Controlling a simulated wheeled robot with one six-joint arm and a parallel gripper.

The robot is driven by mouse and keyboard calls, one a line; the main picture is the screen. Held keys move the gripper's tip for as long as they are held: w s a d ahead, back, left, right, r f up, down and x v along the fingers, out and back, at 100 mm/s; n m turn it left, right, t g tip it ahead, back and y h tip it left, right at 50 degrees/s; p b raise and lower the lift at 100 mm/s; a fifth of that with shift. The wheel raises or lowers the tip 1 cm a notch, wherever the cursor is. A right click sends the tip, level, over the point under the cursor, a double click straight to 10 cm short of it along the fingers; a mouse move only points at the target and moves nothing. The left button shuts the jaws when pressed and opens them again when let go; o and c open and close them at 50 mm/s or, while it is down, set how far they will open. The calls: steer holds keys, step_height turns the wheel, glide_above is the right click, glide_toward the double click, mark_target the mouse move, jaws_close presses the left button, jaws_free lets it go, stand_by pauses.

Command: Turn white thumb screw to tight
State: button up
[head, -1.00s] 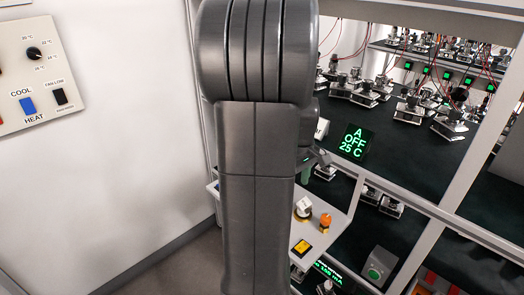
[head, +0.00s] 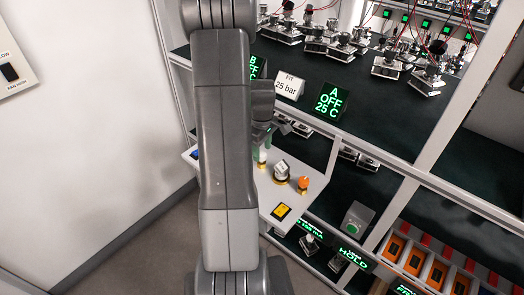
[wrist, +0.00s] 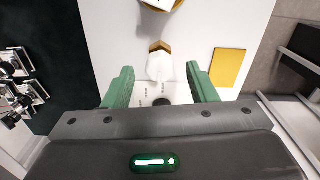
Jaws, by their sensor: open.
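The white thumb screw (wrist: 160,66) stands on a white panel (wrist: 212,25) in the wrist view, with a gold piece at its far end. My gripper (wrist: 160,73) is open, with one green finger on each side of the screw. Gaps show between the screw and both fingers; I cannot tell how deep the fingers reach around it. Small printed marks lie on the panel beside the screw, too small to read. In the head view my arm partly covers this panel (head: 255,190), and the screw (head: 262,156) shows small near my gripper (head: 266,143).
A larger white part (head: 282,171) on a gold base and an orange knob (head: 303,183) stand farther along the panel. A yellow plate (head: 281,211) lies near its edge. Shelves with several devices are behind, with a green "A OFF 25 C" display (head: 330,100).

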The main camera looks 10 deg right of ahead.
steer(key=shift+f, duration=1)
steer(key=c, duration=1)
